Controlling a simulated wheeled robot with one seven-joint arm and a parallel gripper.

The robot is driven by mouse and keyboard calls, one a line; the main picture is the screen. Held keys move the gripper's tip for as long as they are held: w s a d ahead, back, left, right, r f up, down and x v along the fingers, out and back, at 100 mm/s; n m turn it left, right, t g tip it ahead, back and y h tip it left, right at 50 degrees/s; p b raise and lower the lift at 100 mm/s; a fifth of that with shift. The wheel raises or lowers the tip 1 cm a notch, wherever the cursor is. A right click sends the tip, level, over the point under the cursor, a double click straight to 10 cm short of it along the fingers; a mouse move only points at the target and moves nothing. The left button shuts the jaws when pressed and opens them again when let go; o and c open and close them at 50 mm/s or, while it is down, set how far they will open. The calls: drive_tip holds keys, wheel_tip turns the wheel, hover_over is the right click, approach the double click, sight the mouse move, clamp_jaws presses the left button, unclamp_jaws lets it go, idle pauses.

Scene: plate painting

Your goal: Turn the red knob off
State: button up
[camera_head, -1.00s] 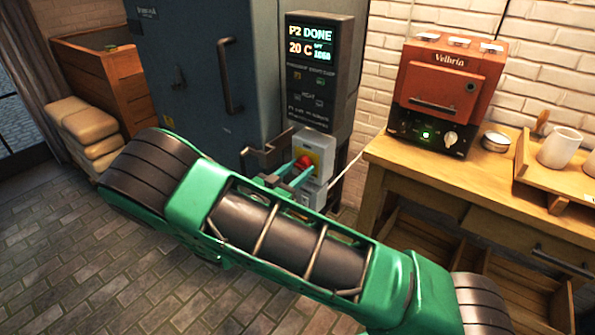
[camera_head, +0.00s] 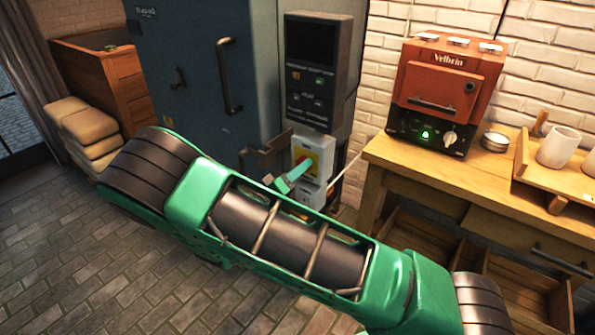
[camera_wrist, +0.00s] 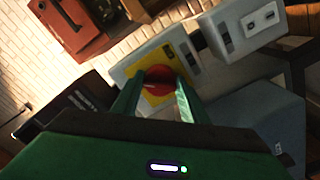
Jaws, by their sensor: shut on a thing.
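The red knob (camera_wrist: 158,80) sits on a yellow plate (camera_wrist: 183,48) on a grey switch box (camera_head: 316,146), below the kiln's control panel. My gripper (camera_wrist: 159,84) is shut on the red knob, one green finger on each side of it in the wrist view. In the head view my gripper (camera_head: 303,168) reaches the front of the box and hides most of the knob. The control panel's display (camera_head: 312,39) is dark.
The large blue-grey kiln (camera_head: 190,90) with a bar handle (camera_head: 229,76) stands behind the arm. A small orange oven (camera_head: 447,85) with a green light stands on the wooden table (camera_head: 400,168) at right. Stacked bags (camera_head: 85,125) lie at left.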

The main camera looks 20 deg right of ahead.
drive_tip(key=shift+w+a+n, duration=0.1)
drive_tip(key=shift+n, duration=1.9)
drive_tip(key=shift+a+n, duration=0.1)
drive_tip(key=shift+n, duration=1.9)
drive_tip(key=o, duration=1)
drive_tip(key=v, duration=1)
drive_tip(key=shift+s+a, duration=0.25)
drive_tip(key=shift+a, duration=0.05)
drive_tip(key=shift+d, duration=0.1)
